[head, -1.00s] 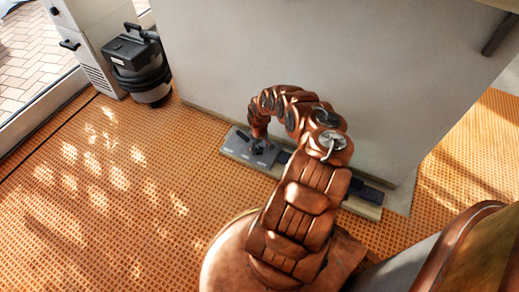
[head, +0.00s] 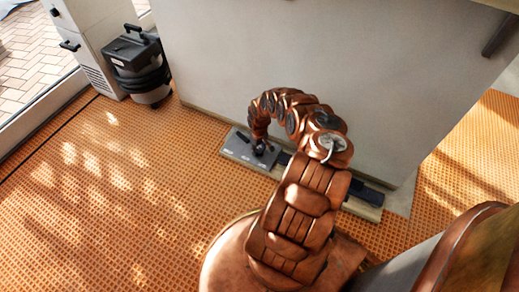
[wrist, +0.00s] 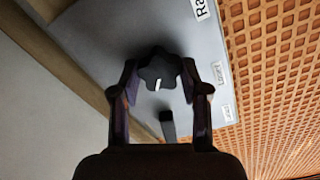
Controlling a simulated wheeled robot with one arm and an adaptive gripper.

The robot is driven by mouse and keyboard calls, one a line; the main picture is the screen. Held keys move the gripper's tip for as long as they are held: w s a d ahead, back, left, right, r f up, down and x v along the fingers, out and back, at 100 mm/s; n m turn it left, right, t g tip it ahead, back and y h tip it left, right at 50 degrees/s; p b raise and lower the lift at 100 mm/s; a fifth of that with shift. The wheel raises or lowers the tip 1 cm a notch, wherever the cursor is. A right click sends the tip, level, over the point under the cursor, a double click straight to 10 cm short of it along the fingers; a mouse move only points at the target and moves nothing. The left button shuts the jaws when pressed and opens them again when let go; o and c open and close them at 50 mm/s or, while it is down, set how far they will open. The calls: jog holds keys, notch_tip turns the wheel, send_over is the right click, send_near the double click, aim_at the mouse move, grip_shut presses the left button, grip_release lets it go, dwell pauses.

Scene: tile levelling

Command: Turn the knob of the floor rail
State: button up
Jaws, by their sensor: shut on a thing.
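The floor rail (head: 236,150) is a long low board with a grey plate at its left end, lying along the foot of the pale wall. In the wrist view, the dark lobed knob (wrist: 160,67) stands on the grey plate (wrist: 105,38), with a small white mark on its lower edge. My gripper (wrist: 160,78) has one finger on each side of the knob and is shut on it. A short black bar (wrist: 168,126) shows below the knob, between the fingers. In the head view, my gripper (head: 260,147) reaches down onto the plate and mostly hides the knob.
White labels (wrist: 218,72) with partly readable lettering lie along the plate's right side. A grey and black vacuum-like machine (head: 138,62) stands by a white cabinet (head: 95,35) at upper left. The orange grid floor (head: 110,190) is open on the left.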

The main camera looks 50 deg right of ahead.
aim_at(259, 150)
jog(key=shift+m+p, duration=0.6)
jog(key=shift+m, duration=0.1)
jog(key=o, duration=1.1)
jog(key=shift+o, duration=0.2)
jog(key=shift+r, duration=0.1)
notch_tip(259, 150, up, 2)
jog(key=shift+d, duration=0.1)
jog(key=shift+r, duration=0.75)
notch_tip(259, 150, up, 8)
jog(key=shift+r, duration=0.15)
